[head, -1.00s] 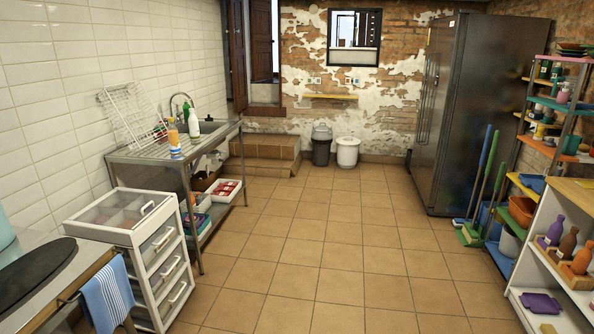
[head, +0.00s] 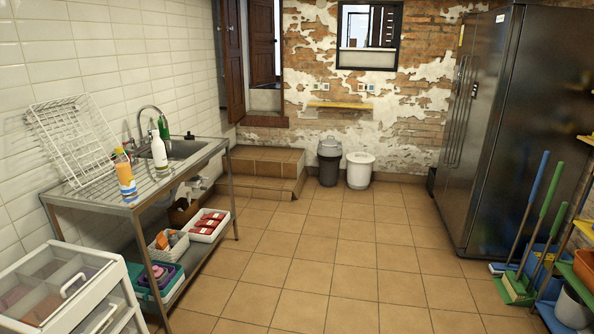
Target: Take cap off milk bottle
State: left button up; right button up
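No bottle is clearly marked as milk. A white bottle (head: 159,155) stands upright by the sink on the metal counter, and I cannot tell whether it is the milk bottle or whether it has a cap. An orange bottle with a white and blue lower part (head: 125,180) stands nearer on the same counter. A green bottle (head: 163,128) stands behind the white one. Neither of my grippers is in view.
The metal sink counter (head: 105,202) runs along the left wall above a shelf with trays. A white drawer unit (head: 60,290) stands at front left. A dark fridge (head: 505,130), brooms and a shelf line the right. The tiled floor (head: 330,265) between is clear.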

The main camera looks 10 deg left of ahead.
aim_at(160, 157)
jog(key=i+u, duration=0.1)
jog(key=i, duration=0.4)
jog(key=i+l+u, duration=0.1)
jog(key=i, duration=0.35)
jog(key=i+l+u, duration=0.15)
jog(key=i, duration=0.3)
jog(key=i+l+u, duration=0.1)
jog(key=i, duration=0.4)
